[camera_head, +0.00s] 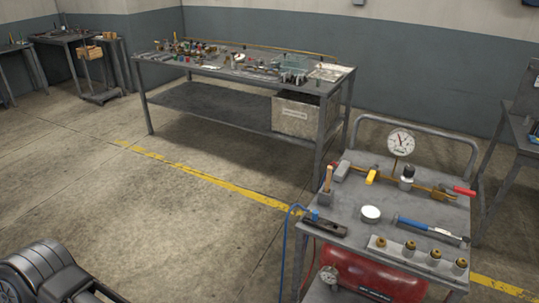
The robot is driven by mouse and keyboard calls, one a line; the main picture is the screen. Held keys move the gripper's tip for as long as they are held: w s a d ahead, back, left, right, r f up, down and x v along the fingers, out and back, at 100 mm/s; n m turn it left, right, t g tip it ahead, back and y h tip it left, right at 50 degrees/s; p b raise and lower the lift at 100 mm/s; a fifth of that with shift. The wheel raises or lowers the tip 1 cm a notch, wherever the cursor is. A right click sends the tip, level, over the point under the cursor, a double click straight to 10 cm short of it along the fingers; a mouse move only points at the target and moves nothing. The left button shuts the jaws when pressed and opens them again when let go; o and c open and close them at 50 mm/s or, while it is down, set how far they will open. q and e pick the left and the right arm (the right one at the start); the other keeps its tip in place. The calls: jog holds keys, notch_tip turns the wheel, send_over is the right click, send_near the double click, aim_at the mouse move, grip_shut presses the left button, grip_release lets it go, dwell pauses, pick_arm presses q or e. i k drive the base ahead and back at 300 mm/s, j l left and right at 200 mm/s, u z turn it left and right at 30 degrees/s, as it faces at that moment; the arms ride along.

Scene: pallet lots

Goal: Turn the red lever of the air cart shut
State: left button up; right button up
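The air cart (345,222) stands at the right, a grey metal cart with a push rail at its back. A brass pipe (425,187) runs across its top, and the red lever (464,190) is at the pipe's right end, near the cart's right edge. The lever looks roughly in line with the pipe; its exact angle is too small to tell. A yellow lever (371,177) sits further left on the pipe. A round white gauge (401,142) stands above it. Neither gripper shows; a dark part at the bottom left seems to be mine.
On the cart top lie a blue-handled tool (427,229), a white round tin (371,214) and a block with several brass fittings (409,248). A red tank (370,274) is below. A cluttered workbench (225,72) stands behind. The floor left of the cart is clear.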

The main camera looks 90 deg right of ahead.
aim_at(459, 190)
jog(key=z, duration=4.2)
jog(key=i+l+z, duration=0.2)
jog(key=z, duration=0.3)
jog(key=i+l+z, duration=0.2)
jog(key=z, duration=0.3)
jog(key=i+z, duration=0.3)
jog(key=z, duration=0.15)
jog(key=i+l, duration=0.15)
jog(key=i, duration=0.3)
jog(key=i+l, duration=0.15)
jog(key=i, duration=0.3)
jog(key=i+j+u, duration=0.15)
jog(key=i+u, duration=0.15)
jog(key=u, duration=0.15)
jog(key=i+u, duration=0.3)
jog(key=u, duration=0.2)
jog(key=i+u, duration=0.65)
